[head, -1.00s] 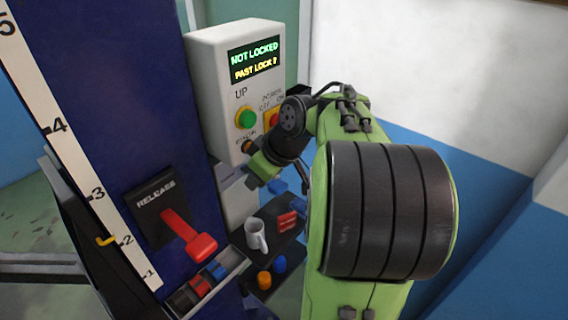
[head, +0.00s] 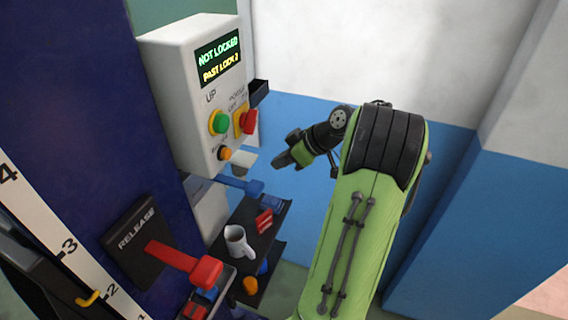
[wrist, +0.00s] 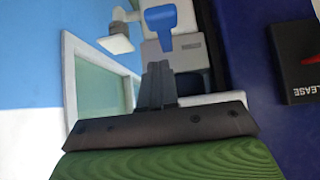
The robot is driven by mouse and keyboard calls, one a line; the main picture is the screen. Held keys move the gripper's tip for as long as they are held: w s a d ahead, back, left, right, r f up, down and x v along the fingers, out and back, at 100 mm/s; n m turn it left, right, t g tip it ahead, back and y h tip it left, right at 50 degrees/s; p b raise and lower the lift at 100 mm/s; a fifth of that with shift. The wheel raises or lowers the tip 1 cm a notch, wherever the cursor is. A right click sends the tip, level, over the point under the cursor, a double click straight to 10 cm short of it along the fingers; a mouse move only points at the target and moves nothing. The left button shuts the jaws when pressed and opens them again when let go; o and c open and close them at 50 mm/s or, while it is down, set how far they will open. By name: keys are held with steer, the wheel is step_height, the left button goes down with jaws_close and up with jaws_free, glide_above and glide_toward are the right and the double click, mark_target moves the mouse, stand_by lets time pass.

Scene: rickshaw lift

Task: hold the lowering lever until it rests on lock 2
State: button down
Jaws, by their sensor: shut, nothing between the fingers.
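The lowering lever appears to be the blue-handled lever (head: 250,187) below the control box; its blue T-shaped grip also shows in the wrist view (wrist: 162,20). My gripper (head: 277,161) is to the right of and above it in the head view. In the wrist view my gripper (wrist: 157,68) is shut and empty, its fingertips just short of the blue grip, with a small gap in the picture. The yellow pointer (head: 90,298) sits near mark 2 on the white scale (head: 62,235). The display (head: 219,59) reads "NOT LOCKED" and "PAST LOCK 2".
A red release lever (head: 185,262) sticks out from the blue column (head: 90,110). The control box (head: 175,90) has green, red and orange buttons. A dark shelf (head: 272,212) holds a white mug (head: 238,242) and small coloured parts. Room right of the shelf looks free.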

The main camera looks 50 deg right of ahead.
mark_target(259, 184)
steer(key=shift+w+a+f, duration=0.25)
steer(key=shift+w+f, duration=0.4)
steer(key=shift+f, duration=0.7)
steer(key=shift+w+a+f, duration=0.2)
steer(key=shift+w+f, duration=0.5)
steer(key=shift+f, duration=0.7)
steer(key=shift+w+a+f, duration=0.25)
steer(key=shift+w+f, duration=0.4)
steer(key=shift+f, duration=0.7)
steer(key=shift+f+b, duration=0.1)
steer(key=shift+b, duration=0.2)
